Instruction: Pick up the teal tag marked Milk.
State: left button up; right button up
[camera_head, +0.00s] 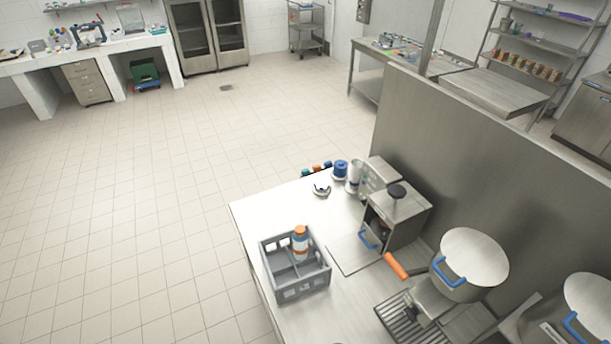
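A small teal thing (306,173), perhaps the teal tag, shows at the far left edge of the steel counter (245,217). It is first in a short row with an orange-red piece (317,169) and a blue piece (328,164). It is too small for me to read any marking on it. Neither of my grippers shows in the head view.
A grey divided crate (303,287) on the counter holds an orange-capped bottle (300,241). A small white dish (321,188) and a blue-topped container (341,169) are near the row. A steel machine (400,215) and large lidded pots (471,258) stand to the right.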

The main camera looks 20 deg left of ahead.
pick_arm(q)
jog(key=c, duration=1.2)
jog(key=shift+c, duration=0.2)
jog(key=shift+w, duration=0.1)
